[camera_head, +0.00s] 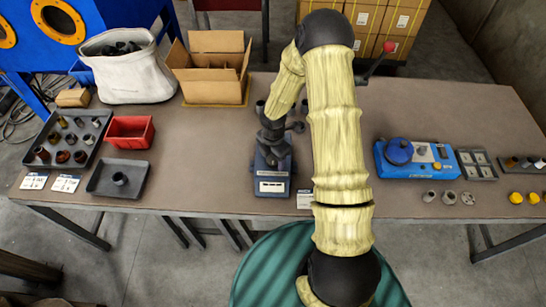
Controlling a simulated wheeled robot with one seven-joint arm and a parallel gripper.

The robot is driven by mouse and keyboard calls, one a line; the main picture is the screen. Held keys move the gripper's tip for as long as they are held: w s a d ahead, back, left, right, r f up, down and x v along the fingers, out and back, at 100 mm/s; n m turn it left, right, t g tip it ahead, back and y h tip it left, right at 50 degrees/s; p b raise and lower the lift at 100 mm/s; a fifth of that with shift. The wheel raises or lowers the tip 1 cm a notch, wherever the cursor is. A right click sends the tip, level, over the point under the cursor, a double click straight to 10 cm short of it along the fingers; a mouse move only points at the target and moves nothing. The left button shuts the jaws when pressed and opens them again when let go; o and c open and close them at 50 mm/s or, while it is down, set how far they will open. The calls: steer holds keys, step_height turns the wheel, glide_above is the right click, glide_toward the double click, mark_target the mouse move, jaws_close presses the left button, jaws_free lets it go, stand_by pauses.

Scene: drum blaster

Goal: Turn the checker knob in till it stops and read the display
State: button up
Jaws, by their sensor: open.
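A small blue device with a white display panel (271,186) stands near the table's front edge at the middle; it looks like the checker. The display is too small to read. My arm reaches up and bends back down to it. My gripper (274,150) is open, pointing down at the top of this device. Dark parts of gripper and device overlap there, so I cannot tell the knob apart or whether the fingers are around it or touching it.
A red-knobbed lever (388,47) rises behind my arm. At the left are a red bin (129,131), a parts tray (66,139) and an open carton (211,70).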

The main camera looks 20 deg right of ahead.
steer(key=c, duration=1)
steer(key=shift+m, duration=0.3)
steer(key=m+b, duration=0.1)
steer(key=m, duration=0.3)
steer(key=m+b, duration=0.1)
steer(key=m, duration=0.4)
steer(key=m+b, duration=0.1)
steer(key=m, duration=0.6)
steer(key=shift+o, duration=0.2)
steer(key=m+b, duration=0.1)
steer(key=m, duration=0.2)
steer(key=shift+m, duration=0.4)
